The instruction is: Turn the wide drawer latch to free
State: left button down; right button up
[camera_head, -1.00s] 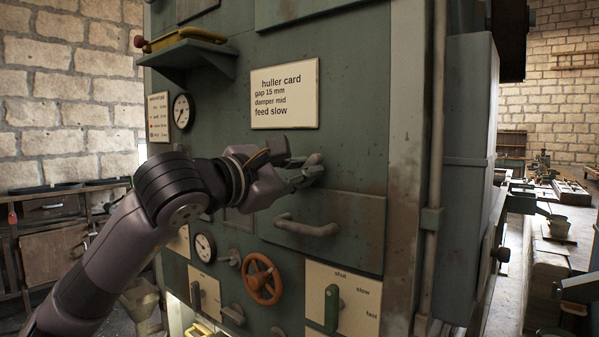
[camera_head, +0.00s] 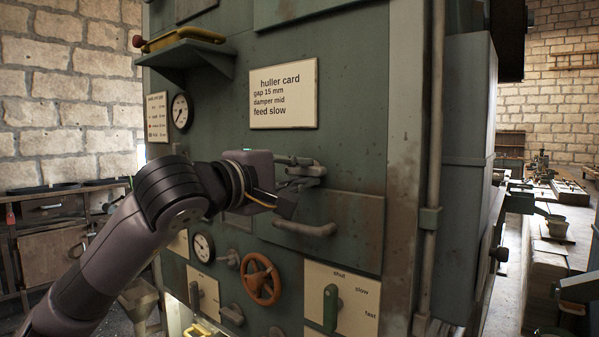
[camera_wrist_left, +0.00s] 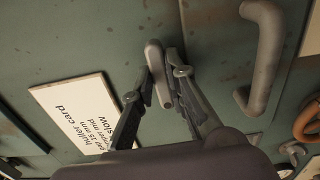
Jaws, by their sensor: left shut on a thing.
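The wide drawer (camera_head: 355,215) is a dark green front with a grey bar handle (camera_head: 305,229), set low in the green machine. The drawer latch is a small grey rounded lever just above the drawer; the left wrist view shows the latch (camera_wrist_left: 155,62) between my finger pads. My left gripper (camera_head: 308,172) is shut on this latch, with a finger on each side in the wrist view (camera_wrist_left: 160,85). In the head view the fingers mostly hide the latch, so its exact angle is hard to tell there. My right gripper is not in view.
A huller card (camera_head: 284,94) is fixed above the latch. Below are an orange handwheel (camera_head: 261,279), a green lever (camera_head: 331,308) on a shut/slow/fast plate and a gauge (camera_head: 203,247). A vertical pipe (camera_head: 433,160) runs to the right. A shelf (camera_head: 190,55) juts out at upper left.

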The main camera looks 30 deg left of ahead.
pick_arm(q)
jog(key=shift+f+m, duration=0.1)
jog(key=shift+m, duration=0.2)
jog(key=c, duration=1.6)
grip_release()
jog(key=shift+s, duration=0.1)
jog(key=shift+s+a, duration=0.15)
jog(key=shift+s, duration=1.8)
jog(key=shift+s+a, duration=0.15)
jog(key=shift+s, duration=1.85)
jog(key=shift+s+a, duration=0.15)
jog(key=shift+s, duration=1.8)
